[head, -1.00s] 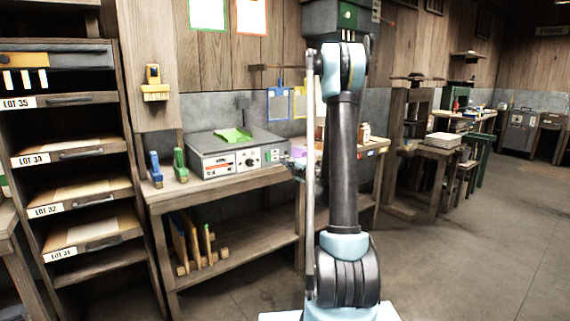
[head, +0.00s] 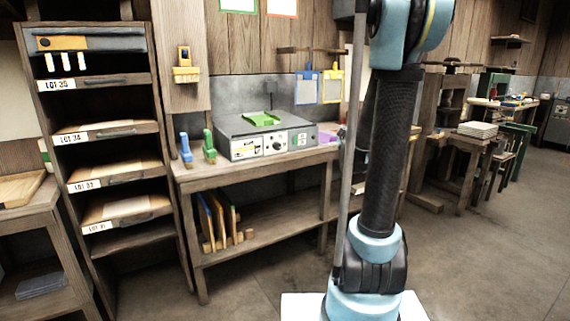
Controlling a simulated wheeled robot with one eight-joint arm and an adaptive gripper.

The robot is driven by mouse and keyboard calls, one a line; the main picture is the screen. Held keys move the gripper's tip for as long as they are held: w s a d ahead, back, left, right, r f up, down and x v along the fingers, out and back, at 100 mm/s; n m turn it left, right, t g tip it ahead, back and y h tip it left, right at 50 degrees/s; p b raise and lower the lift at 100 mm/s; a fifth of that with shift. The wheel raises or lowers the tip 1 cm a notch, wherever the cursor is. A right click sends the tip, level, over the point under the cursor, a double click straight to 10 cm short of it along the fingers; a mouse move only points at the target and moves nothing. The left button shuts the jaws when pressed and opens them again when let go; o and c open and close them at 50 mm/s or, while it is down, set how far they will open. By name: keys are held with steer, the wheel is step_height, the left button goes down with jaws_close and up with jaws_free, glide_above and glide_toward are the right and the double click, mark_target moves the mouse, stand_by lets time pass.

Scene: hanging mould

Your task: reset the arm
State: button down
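My arm stands upright at the right of centre in the head view, rising from my base. Its upper part runs out of the top of the picture. My gripper is not in view, so I cannot see whether it holds anything. The arm hides part of the workbench's right end and the wall behind it. A grey control box (head: 268,137) with dials sits on the wooden workbench (head: 255,174). A green piece (head: 262,119) lies on top of the box.
A shelf rack (head: 112,131) with labelled lots stands at the left. Blue and green handled tools (head: 197,147) stand on the bench's left end. Boards (head: 217,220) stand upright on its lower shelf. Blue and yellow frames (head: 319,87) hang behind. Open floor (head: 478,255) lies at the right.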

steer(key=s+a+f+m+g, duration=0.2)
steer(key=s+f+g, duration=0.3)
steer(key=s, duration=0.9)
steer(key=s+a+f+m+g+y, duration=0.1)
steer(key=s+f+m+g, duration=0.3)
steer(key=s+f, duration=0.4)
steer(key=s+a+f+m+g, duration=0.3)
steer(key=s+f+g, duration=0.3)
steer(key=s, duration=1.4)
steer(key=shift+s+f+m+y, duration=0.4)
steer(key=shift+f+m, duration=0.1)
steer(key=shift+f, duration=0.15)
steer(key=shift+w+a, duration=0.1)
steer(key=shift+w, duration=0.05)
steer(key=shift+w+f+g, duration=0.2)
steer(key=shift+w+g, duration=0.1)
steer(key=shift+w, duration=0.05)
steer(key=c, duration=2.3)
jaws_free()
